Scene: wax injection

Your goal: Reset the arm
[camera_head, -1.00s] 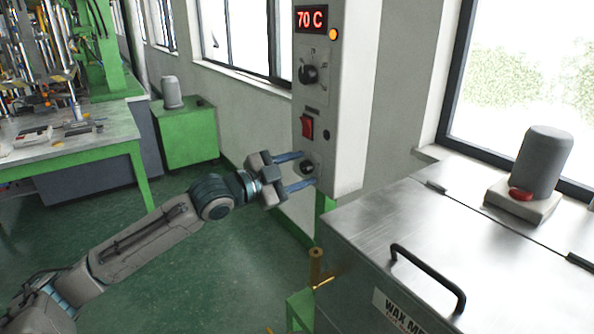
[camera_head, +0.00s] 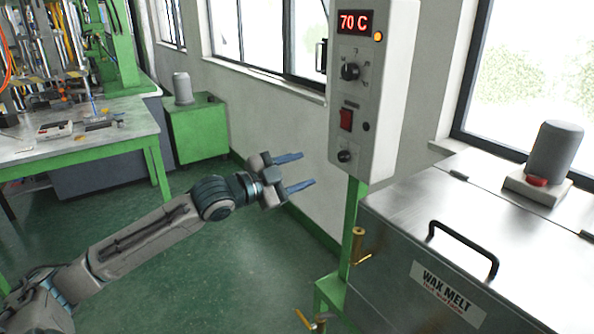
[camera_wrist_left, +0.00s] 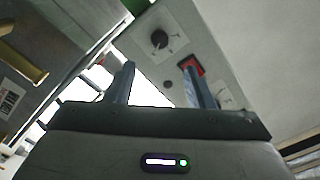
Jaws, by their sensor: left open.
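My left gripper (camera_head: 300,171) is open and empty, its two blue fingers spread, left of the control box (camera_head: 396,100) and apart from it. The box carries a lit 70 C display (camera_head: 355,22), an orange lamp, a black selector knob (camera_head: 350,71), a red switch (camera_head: 346,119) and a lower black knob (camera_head: 344,156). In the left wrist view the fingers (camera_wrist_left: 160,85) frame the box's panel, with a black knob (camera_wrist_left: 159,39) and the red switch (camera_wrist_left: 193,66) beyond them. My right gripper is not in view.
The metal wax melt tank (camera_head: 400,215) with a black handle (camera_head: 465,244) stands at the right. A brass valve (camera_head: 358,243) is below the box. A green-framed workbench (camera_head: 80,150) and green cabinet (camera_head: 198,130) are at left. Open floor lies between.

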